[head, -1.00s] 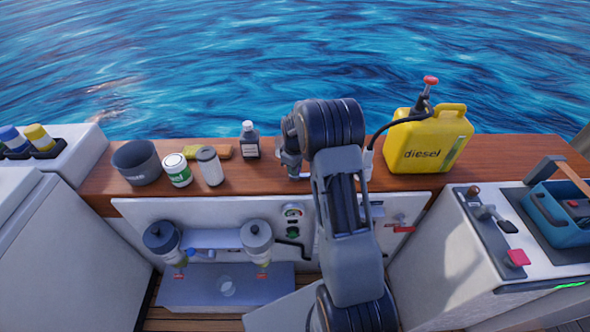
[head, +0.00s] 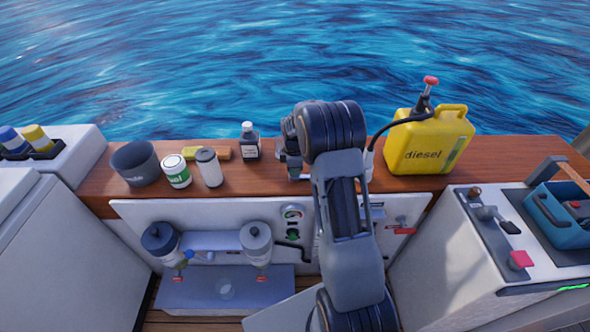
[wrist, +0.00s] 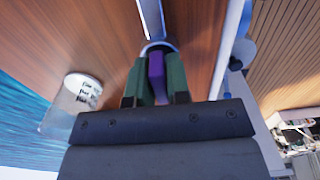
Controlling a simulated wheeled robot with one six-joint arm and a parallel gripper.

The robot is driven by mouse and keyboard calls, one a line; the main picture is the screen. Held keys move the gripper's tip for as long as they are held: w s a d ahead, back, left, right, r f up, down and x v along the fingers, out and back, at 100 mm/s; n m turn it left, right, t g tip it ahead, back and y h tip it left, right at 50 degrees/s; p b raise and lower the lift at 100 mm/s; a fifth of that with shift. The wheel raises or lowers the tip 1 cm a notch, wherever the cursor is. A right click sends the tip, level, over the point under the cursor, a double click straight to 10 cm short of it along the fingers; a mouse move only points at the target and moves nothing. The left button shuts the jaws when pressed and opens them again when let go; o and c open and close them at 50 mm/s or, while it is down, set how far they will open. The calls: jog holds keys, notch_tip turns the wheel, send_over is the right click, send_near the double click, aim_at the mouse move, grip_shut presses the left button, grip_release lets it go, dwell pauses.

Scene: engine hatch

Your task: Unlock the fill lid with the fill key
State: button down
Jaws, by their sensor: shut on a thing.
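My gripper (wrist: 157,72) is shut on a purple piece, which appears to be the fill key (wrist: 156,80), held between its green fingers. The key's far end meets or overlaps a round grey rim (wrist: 158,46) at the wooden deck, possibly the fill lid. I cannot tell whether the key is seated in it. In the head view the gripper (head: 293,163) is low over the wooden top, largely hidden by my arm; key and lid cannot be made out there.
A dark bottle (head: 248,141) stands close left of my gripper, beside a yellow block (head: 208,153). The yellow diesel can (head: 430,143) with its hose is to the right.

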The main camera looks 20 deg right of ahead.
dwell(0.4)
jog(key=c, duration=1.1)
grip_release()
notch_tip(320, 180, up, 14)
jog(key=shift+f, duration=0.1)
